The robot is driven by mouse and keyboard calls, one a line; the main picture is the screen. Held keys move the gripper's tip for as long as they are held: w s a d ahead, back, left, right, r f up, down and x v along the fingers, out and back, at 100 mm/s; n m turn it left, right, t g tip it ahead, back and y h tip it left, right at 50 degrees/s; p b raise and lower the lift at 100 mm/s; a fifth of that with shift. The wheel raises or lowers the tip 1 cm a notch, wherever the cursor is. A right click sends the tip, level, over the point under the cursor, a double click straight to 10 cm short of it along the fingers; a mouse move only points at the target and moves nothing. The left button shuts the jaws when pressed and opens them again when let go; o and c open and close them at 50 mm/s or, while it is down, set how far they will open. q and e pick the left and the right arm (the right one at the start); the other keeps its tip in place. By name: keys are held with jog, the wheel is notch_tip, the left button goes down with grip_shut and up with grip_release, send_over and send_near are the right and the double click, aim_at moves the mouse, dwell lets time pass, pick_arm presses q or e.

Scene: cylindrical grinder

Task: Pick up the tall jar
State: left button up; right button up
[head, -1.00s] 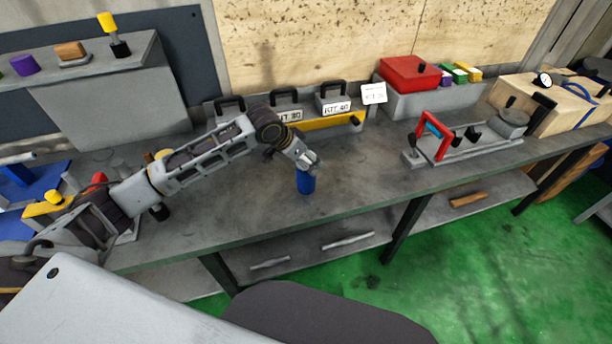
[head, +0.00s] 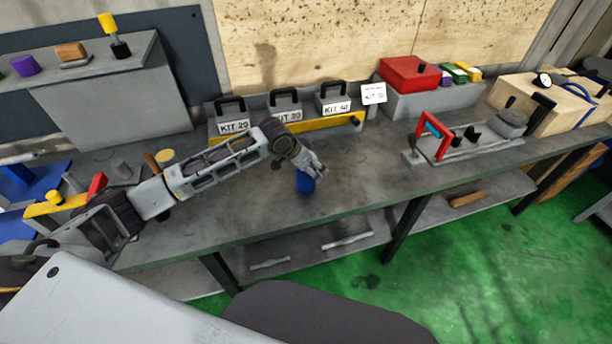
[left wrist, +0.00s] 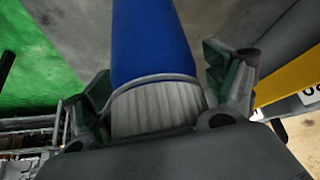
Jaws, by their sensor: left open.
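The tall jar (head: 305,184) is a blue cylinder that stands on the grey workbench near its front edge in the head view. In the left wrist view the jar (left wrist: 152,42) is large and close, with a blue body and a ribbed grey end towards my gripper. My left gripper (head: 316,170) is at the jar's upper part and hides some of it. In the left wrist view the open left gripper (left wrist: 160,95) has one finger on each side of the jar's grey end. I cannot tell whether the fingers touch it. My right gripper is not in view.
Kit boxes with black handles (head: 284,107) stand behind a yellow bar (head: 318,123) at the back of the workbench (head: 370,180). A red-handled fixture (head: 432,137) stands to the right. The bench between jar and fixture is clear. Lower shelves hold metal bars (head: 347,241).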

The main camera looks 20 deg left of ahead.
pick_arm(q)
jog(key=shift+c, duration=0.3)
jog(key=c, duration=0.9)
jog(key=shift+c, duration=0.4)
